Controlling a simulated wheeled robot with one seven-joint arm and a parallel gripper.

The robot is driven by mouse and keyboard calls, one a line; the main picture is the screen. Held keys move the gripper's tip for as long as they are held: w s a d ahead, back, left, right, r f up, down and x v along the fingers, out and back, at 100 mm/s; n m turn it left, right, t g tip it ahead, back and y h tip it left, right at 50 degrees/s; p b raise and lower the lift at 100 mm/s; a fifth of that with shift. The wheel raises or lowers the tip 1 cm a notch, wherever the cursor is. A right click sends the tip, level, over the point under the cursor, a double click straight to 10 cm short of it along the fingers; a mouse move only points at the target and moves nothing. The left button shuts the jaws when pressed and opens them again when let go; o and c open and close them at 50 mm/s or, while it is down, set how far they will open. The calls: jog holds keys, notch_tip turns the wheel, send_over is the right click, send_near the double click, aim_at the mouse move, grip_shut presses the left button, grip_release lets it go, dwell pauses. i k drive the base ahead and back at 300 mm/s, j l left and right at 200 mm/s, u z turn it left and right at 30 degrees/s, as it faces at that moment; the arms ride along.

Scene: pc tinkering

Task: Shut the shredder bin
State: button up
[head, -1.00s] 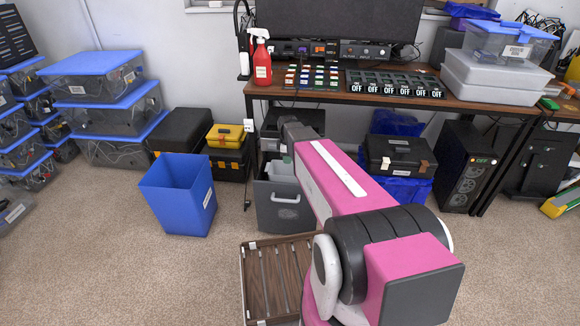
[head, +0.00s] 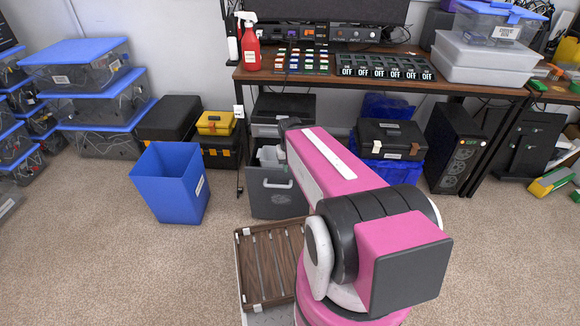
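The shredder (head: 284,106) stands under the desk, a dark box with a lighter grey front. Its dark grey bin (head: 268,201) is pulled out below it, with a pale handle on the front and its top open. Pale contents show inside the bin. My pink and black arm reaches forward over the right side of the bin and hides that part. The dark far end of my arm is above the bin, near the shredder's front. My gripper's fingers are hidden behind the arm, and I cannot tell whether they touch the bin.
A blue open bin (head: 170,184) stands left of the shredder bin. A slatted wooden tray (head: 264,270) lies in front. Black and yellow toolboxes (head: 215,123) are at the left, a black case (head: 391,136) at the right. The desk (head: 290,78) overhangs the shredder.

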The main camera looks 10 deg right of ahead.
aim_at(273, 193)
jog(key=k, duration=0.85)
